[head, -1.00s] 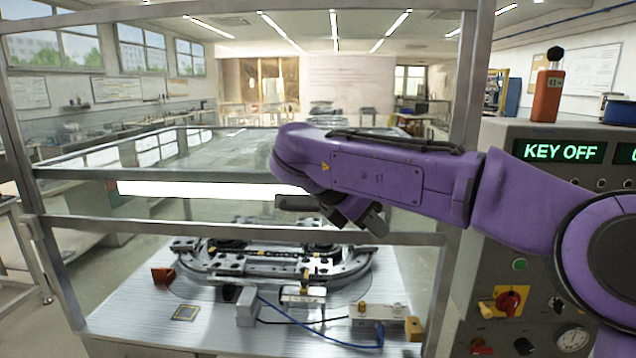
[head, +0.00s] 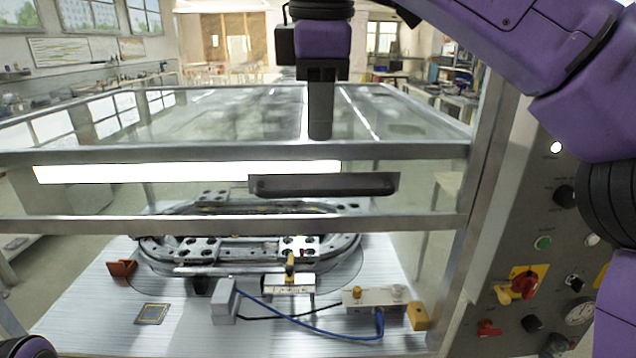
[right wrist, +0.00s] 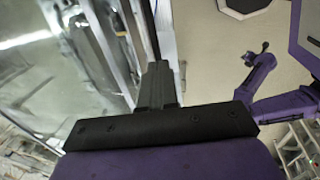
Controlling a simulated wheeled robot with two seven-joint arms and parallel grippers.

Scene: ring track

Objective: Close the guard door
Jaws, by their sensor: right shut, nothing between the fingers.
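The guard door is a clear panel in a grey metal frame, with a lower rail (head: 240,224) across the front of the enclosure. A dark bar handle (head: 323,185) sits between its rails. Below the lower rail, the ring track (head: 200,250) on its plate shows clearly. I cannot tell how far the door is from closed. My right gripper (head: 320,128) points down, shut and empty, just above the handle in the picture; contact is not visible. Its fingers also show in the right wrist view (right wrist: 158,85). What appears to be my left gripper (right wrist: 258,52) is small there, its jaws unclear.
A control panel (head: 535,240) with knobs and buttons stands right of the enclosure's right post (head: 478,200). A blue cable (head: 310,322), small boxes and an orange block (head: 122,268) lie on the plate. Open floor shows on the left.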

